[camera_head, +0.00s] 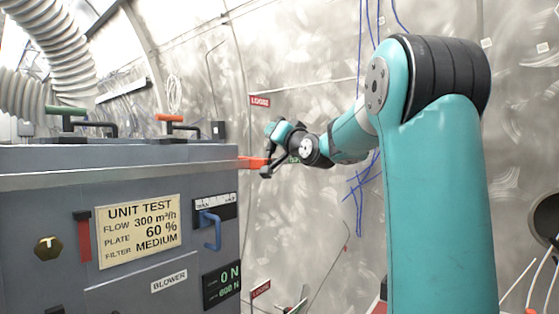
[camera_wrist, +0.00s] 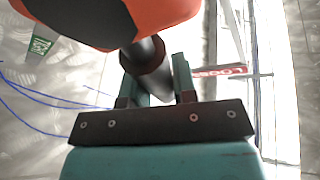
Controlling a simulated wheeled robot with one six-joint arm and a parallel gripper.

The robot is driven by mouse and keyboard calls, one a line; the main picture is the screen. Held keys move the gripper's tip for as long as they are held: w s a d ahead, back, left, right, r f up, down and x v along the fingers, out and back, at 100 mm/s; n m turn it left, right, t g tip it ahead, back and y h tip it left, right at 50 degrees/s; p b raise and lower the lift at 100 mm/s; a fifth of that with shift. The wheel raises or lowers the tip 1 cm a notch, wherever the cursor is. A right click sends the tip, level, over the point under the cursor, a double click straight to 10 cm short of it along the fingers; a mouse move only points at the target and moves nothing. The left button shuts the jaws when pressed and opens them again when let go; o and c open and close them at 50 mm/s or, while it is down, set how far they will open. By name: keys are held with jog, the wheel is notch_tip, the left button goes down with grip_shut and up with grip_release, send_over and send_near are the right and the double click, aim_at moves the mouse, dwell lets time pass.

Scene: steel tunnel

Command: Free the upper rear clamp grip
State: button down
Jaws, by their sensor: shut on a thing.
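An orange-red clamp grip (camera_head: 250,162) sticks out from the upper right edge of the grey unit in the head view. My gripper (camera_head: 268,170) is at its outer end, at the side of the unit. In the wrist view the orange-red part (camera_wrist: 115,18) fills the top, and a dark rounded stem (camera_wrist: 147,62) runs from it between the two fingers. My gripper (camera_wrist: 157,75) is shut on this dark part. Where the clamp meets the unit is hidden in the wrist view. A contact on the far finger face cannot be seen.
The grey unit (camera_head: 130,168) fills the left. On its top are a green-handled lever (camera_head: 66,111) and an orange-handled lever (camera_head: 170,118). A blue handle (camera_head: 212,230) is on its front. A red LOOSE sign (camera_head: 260,101) and blue cables (camera_head: 362,200) are on the tunnel wall.

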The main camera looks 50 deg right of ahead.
jog(key=shift+a+r+n+t+y+b, duration=0.2)
jog(key=shift+a+n+b, duration=0.15)
jog(key=shift+n+b, duration=0.35)
jog(key=shift+a+r+n+t+y+b, duration=0.1)
jog(key=shift+a+n+t+b, duration=0.15)
jog(key=shift+n+b, duration=0.4)
jog(key=c, duration=0.9)
grip_release()
jog(key=shift+a, duration=0.1)
jog(key=shift+s+f+b, duration=0.25)
jog(key=shift+s+b, duration=0.05)
jog(key=shift+s, duration=0.25)
jog(key=b+v, duration=0.5)
jog(key=v, duration=1.1)
jog(key=shift+s+r, duration=0.15)
jog(key=shift+s, duration=0.1)
